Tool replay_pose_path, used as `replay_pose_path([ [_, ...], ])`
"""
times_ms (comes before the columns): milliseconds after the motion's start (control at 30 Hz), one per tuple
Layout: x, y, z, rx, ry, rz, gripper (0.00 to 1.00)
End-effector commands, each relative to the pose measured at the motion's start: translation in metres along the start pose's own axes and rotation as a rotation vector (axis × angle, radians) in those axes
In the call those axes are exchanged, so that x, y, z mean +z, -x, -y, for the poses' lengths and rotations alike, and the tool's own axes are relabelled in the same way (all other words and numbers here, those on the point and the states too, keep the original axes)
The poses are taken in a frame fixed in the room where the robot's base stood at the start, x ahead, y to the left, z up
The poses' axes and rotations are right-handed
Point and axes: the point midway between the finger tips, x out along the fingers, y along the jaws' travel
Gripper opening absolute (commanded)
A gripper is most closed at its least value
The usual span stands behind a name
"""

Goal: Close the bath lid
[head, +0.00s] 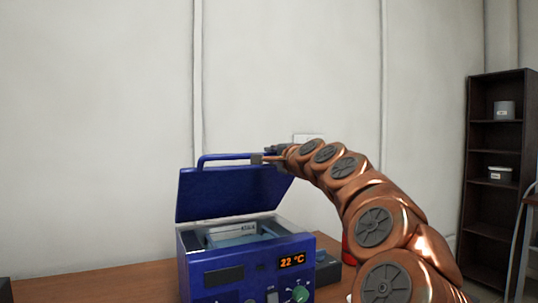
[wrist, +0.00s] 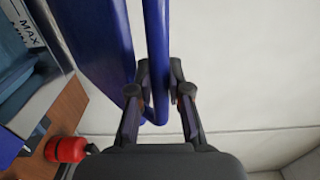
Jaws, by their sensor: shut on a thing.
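The blue water bath (head: 245,262) stands on the brown table with its display reading 22 °C. Its blue lid (head: 230,193) is raised and tilted up, so the open basin (head: 235,232) shows below it. A blue bar handle (head: 225,157) runs along the lid's upper edge. My gripper (head: 262,158) is at the right end of this handle. In the wrist view, the fingers of my gripper (wrist: 160,88) are shut on the handle (wrist: 157,60), one on each side of it. The lid (wrist: 98,40) is just left of the handle there.
A red bottle-like object (wrist: 66,149) stands on the table (head: 130,284) beside the bath, mostly hidden by my arm in the head view. A dark shelf (head: 495,180) with small containers is at the far right. The wall is behind the bath.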

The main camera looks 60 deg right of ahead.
Motion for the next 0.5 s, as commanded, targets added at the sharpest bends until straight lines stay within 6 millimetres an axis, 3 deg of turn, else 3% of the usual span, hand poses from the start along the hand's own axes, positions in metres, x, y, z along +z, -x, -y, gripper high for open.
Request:
replay_pose_path([
  [200,0.0,0.013,-0.01,-0.003,0.0,-0.001,0.0],
  [500,0.0002,0.0136,-0.0105,-0.002,0.0,-0.001,0.0],
])
